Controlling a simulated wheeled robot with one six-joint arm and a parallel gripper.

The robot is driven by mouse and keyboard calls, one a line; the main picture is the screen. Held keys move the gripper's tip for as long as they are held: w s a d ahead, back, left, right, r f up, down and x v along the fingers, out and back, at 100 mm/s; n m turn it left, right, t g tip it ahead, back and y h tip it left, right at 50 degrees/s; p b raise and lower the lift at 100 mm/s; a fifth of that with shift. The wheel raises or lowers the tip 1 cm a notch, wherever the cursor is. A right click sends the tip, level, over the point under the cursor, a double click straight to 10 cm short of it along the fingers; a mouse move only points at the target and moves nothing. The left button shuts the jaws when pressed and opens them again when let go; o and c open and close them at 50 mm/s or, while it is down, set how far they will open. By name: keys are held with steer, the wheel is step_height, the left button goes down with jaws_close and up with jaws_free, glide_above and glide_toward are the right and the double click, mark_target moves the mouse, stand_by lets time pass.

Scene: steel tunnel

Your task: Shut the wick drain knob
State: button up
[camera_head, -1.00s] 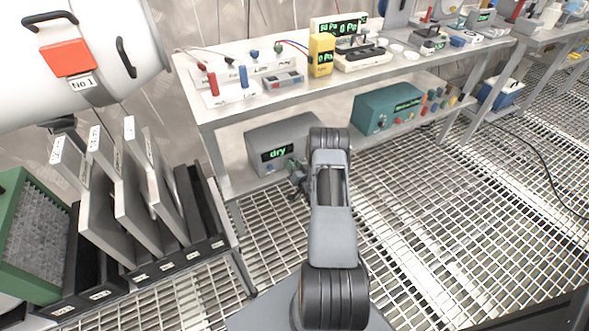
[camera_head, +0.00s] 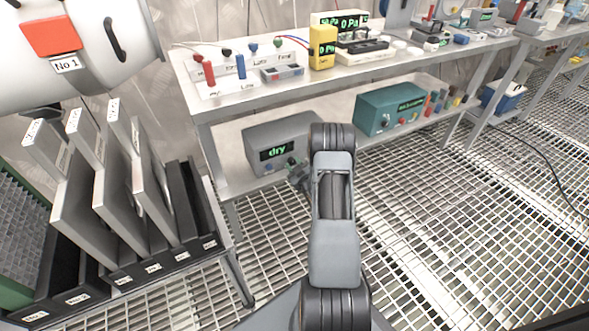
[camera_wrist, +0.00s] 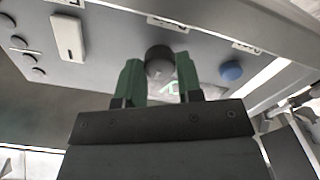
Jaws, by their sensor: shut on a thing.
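The grey box with a green "dry" display (camera_head: 258,138) stands on the lower shelf of the bench. The dark round knob (camera_wrist: 160,60) on its front shows in the wrist view, between the two green fingers of my gripper (camera_wrist: 160,80). The fingers are shut on the knob from both sides. A blue button (camera_wrist: 231,71) is to the right of the knob, clear of the fingers; it also shows on the box in the head view (camera_head: 268,167). In the head view my gripper (camera_head: 298,176) is at the box's front, and my arm hides part of the box.
A teal box (camera_head: 390,108) stands to the right on the lower shelf (camera_head: 350,128). The bench top (camera_head: 225,105) above carries several instruments. A rack of grey plates (camera_head: 120,190) stands at the left, below a white drum (camera_head: 90,45).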

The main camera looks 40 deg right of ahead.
steer(key=shift+n+b, duration=0.35)
steer(key=shift+n, duration=0.35)
steer(key=o, duration=0.9)
steer(key=s+p, duration=0.1)
steer(key=s, duration=0.3)
steer(key=s+a+p, duration=0.1)
steer(key=s, duration=0.4)
steer(key=s+a, duration=0.1)
steer(key=s, duration=0.3)
steer(key=shift+s+p, duration=0.35)
steer(key=shift+p, duration=0.05)
